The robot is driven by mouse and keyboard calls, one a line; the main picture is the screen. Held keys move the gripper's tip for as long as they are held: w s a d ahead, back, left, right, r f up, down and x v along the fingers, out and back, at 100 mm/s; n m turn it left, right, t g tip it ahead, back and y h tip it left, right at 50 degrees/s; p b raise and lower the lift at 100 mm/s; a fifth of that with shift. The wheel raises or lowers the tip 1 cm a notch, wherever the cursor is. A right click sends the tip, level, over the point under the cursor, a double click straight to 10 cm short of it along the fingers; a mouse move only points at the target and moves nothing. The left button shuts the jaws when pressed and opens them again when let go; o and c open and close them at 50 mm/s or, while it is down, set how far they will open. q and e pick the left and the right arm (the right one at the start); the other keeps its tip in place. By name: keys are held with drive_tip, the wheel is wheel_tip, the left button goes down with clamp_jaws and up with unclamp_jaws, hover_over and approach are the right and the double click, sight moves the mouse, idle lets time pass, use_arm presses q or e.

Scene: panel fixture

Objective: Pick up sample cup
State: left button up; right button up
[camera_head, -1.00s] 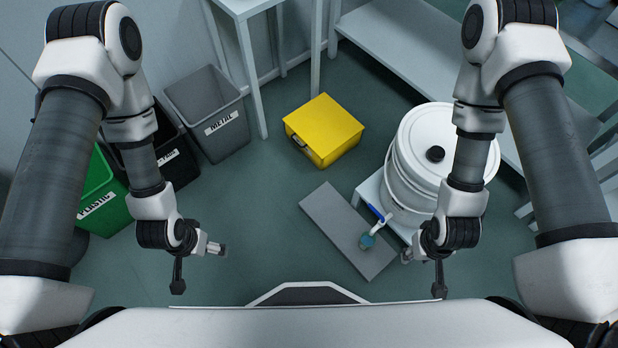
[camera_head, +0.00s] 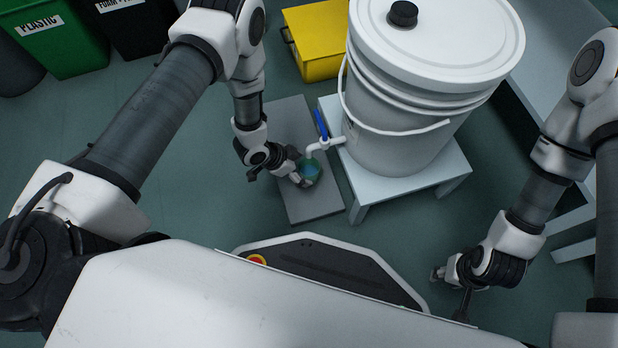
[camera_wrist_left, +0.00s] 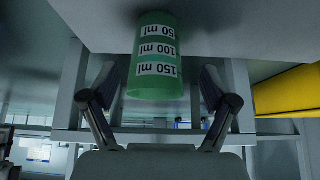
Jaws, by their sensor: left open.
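In the left wrist view the green cup (camera_wrist_left: 157,60) appears upside down, with white 50, 100 and 150 ml labels. My left gripper (camera_head: 301,177) is at the cup's left side in the head view. Its fingers are spread on either side of the cup in the left wrist view (camera_wrist_left: 158,108), with gaps showing. My right gripper (camera_head: 450,293) is at the lower right, far from the cup; its jaw opening is unclear.
A white bucket (camera_head: 400,130) with a spout (camera_head: 325,146) and blue lever (camera_head: 321,124) stands on a white stool (camera_head: 440,172), close right of the cup. A yellow box (camera_head: 318,30) is behind. A green plastic bin (camera_head: 62,40) is at the upper left.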

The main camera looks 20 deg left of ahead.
sight(309, 169)
use_arm(q)
drive_tip(key=b+x, duration=0.2)
drive_tip(key=x, duration=0.1)
drive_tip(key=s+b+x, duration=0.1)
drive_tip(key=shift+w+f+b, duration=0.15)
drive_tip(key=shift+f+b, duration=0.15)
drive_tip(key=shift+f, duration=0.25)
drive_tip(key=shift+w+d+f, duration=0.15)
drive_tip(key=shift+f, duration=0.1)
drive_tip(key=shift+r, duration=0.2)
drive_tip(key=c, duration=1.4)
drive_tip(key=shift+c, duration=0.2)
